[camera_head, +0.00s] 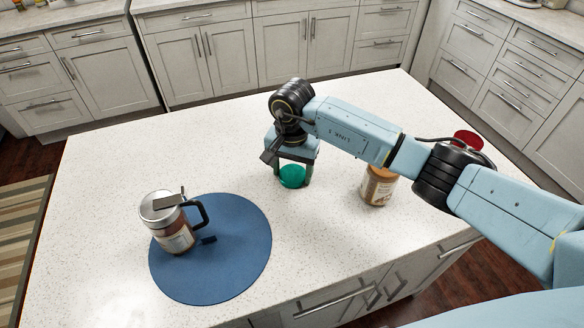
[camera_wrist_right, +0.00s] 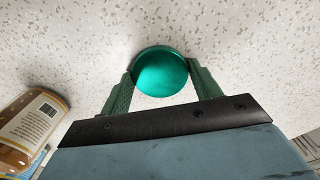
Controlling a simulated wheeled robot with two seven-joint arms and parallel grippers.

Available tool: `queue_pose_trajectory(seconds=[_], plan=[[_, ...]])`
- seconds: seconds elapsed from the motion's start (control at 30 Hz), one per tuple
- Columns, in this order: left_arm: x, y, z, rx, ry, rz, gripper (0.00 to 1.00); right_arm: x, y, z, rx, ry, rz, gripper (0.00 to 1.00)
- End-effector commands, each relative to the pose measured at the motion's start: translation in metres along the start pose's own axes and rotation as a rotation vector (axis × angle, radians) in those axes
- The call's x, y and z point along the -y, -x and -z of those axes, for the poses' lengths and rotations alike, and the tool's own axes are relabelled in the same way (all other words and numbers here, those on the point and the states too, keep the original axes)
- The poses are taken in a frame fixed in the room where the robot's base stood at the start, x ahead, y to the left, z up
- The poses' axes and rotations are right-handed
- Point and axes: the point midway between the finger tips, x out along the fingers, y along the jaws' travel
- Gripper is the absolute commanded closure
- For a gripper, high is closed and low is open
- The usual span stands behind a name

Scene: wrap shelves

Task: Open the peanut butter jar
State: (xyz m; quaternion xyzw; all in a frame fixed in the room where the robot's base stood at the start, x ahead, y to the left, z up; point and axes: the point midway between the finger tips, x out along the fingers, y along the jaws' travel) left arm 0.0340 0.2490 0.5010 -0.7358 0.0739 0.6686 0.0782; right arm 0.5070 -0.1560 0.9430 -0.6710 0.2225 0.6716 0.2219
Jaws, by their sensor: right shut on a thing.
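A peanut butter jar (camera_head: 378,188) with brown contents and a pale label stands upright on the counter, right of my right gripper. My arm passes over its upper part, so its top is partly hidden. It also shows at the left edge of the wrist view (camera_wrist_right: 32,132). My right gripper (camera_head: 293,179) points down and is shut on a round green lid (camera_wrist_right: 160,72), apart from the jar. The lid is at or close to the counter surface; I cannot tell whether it touches. My left gripper is not in view.
The speckled white counter (camera_head: 120,170) is mostly clear. A round blue mat (camera_head: 230,270) at the left front bears a metal-topped container with a black handle (camera_head: 174,225). A red round thing (camera_head: 468,139) shows behind my right arm. Cabinets (camera_head: 190,60) stand beyond.

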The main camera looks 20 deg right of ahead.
Motion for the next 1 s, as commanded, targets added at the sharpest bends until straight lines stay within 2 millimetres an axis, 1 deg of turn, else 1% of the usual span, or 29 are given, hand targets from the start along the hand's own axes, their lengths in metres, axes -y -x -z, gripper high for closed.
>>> queue_pose_trajectory(seconds=[0.17, 0.33, 0.37, 0.5, 0.77, 0.87, 0.9, 1.0], plan=[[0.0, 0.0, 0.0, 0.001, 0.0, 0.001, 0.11, 0.0, 0.001, 0.0, -0.001, 0.001, 0.001, 0.65], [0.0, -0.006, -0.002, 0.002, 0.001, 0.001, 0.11, 0.0, -0.004, 0.0, -0.002, 0.002, 0.001, 0.65], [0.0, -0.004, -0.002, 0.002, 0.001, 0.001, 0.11, 0.0, -0.003, 0.0, -0.001, 0.002, 0.001, 0.33], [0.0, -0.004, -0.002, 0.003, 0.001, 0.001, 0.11, 0.0, -0.002, 0.0, -0.001, 0.002, 0.001, 0.16], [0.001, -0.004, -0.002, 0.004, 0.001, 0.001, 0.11, 0.0, -0.002, 0.0, 0.0, 0.002, 0.001, 0.16], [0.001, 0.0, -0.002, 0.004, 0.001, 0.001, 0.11, 0.0, 0.001, 0.0, 0.0, 0.001, 0.001, 0.16], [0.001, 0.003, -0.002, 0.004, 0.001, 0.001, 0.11, 0.0, 0.003, 0.0, 0.001, 0.001, 0.001, 0.16], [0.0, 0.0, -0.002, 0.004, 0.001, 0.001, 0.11, 0.001, 0.019, 0.001, -0.003, 0.003, 0.005, 0.16]])
